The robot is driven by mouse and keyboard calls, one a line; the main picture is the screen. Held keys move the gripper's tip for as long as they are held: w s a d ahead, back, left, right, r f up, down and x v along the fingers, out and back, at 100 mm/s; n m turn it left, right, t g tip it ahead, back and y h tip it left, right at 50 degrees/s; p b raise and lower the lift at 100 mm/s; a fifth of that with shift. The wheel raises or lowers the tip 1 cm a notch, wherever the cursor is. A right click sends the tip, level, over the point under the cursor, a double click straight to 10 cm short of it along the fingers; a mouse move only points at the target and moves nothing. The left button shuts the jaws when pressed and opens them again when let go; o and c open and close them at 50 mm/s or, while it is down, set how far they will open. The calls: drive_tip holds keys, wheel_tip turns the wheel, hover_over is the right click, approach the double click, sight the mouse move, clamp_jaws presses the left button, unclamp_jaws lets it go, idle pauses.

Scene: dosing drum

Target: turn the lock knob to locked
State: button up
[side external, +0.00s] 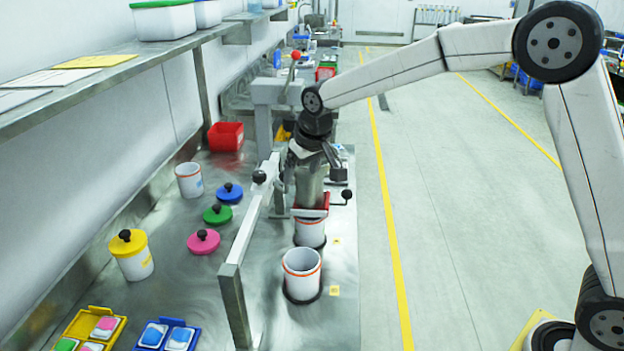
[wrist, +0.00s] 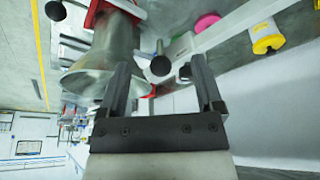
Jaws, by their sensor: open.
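A steel dosing drum (side external: 309,186) stands over a red bracket (side external: 325,203). It also shows in the wrist view (wrist: 103,66), left of my fingers. One black ball knob (side external: 259,177) sits by the white beam left of the drum, and another (side external: 346,194) sticks out on its right. In the wrist view the beam-side knob (wrist: 160,65) appears between my fingers, beyond them; the other knob (wrist: 55,10) is at top left. I cannot tell which is the lock knob. My gripper (side external: 328,158) is above the drum, open and empty in the wrist view (wrist: 160,75).
The white beam (side external: 243,228) runs along the drum's left. White cups (side external: 302,272) stand below and in front. Blue, green and pink lids (side external: 204,241), a yellow-lidded jar (side external: 134,258) and a red bin (side external: 225,136) are on the left. A shelf (side external: 110,62) overhangs the bench's left.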

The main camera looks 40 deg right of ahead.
drive_tip(key=s+d+f, duration=0.2)
drive_tip(key=s+f, duration=0.2)
drive_tip(key=s, duration=0.6)
drive_tip(key=s+d+f+g, duration=0.1)
drive_tip(key=s+d+f, duration=0.2)
drive_tip(key=s, duration=0.7)
drive_tip(key=shift+d+f, duration=0.2)
drive_tip(key=shift+f, duration=0.15)
drive_tip(key=shift+w, duration=0.1)
drive_tip(key=n+t+y, duration=0.1)
drive_tip(key=n, duration=0.2)
approach(260, 173)
drive_tip(key=shift+w+a+f, duration=0.1)
drive_tip(key=shift+f, duration=0.55)
drive_tip(key=shift+f, duration=0.15)
drive_tip(key=shift+x, duration=3.75)
drive_tip(key=shift+w, duration=0.2)
clamp_jaws()
